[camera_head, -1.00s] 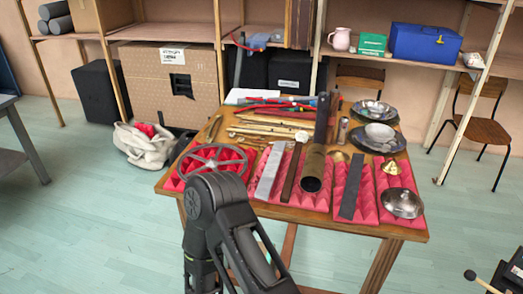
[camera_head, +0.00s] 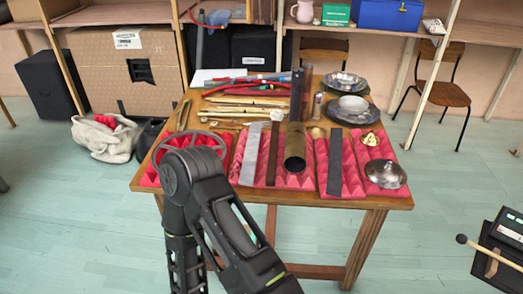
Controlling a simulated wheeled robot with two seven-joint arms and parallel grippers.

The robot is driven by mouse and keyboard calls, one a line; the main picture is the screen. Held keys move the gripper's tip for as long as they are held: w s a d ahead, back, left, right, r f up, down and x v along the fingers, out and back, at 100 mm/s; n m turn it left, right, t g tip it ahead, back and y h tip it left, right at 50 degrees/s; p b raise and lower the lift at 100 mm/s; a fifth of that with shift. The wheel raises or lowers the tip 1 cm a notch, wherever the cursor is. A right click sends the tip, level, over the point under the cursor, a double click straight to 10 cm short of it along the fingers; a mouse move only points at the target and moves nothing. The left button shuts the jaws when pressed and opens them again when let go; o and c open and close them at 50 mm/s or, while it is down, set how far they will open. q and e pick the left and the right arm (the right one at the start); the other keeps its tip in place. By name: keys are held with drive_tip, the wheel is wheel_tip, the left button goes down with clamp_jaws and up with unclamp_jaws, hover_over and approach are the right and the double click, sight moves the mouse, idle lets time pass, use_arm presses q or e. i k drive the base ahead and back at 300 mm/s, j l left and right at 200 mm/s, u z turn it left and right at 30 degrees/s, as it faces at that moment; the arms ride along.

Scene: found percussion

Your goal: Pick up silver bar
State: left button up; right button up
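A silver bar (camera_head: 250,153) lies flat on red foam near the middle front of the wooden table (camera_head: 400,203). A dark brown bar (camera_head: 273,153) lies just to its right, and a dark grey bar (camera_head: 335,162) lies further right, past a brass-coloured tube (camera_head: 295,147). A black arm of mine rises in front of the table, its elbow near the grey wheel at the left. No gripper shows in this view, so I cannot see either one's fingers.
A grey spoked wheel (camera_head: 163,148) lies at the table's left front. Metal bowls (camera_head: 385,174) and plates (camera_head: 354,116) are on the right. Long sticks and red tools lie at the back. A black case with a mallet (camera_head: 490,250) is at the lower right.

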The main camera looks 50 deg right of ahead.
sight(250, 165)
drive_tip(key=z, duration=2.2)
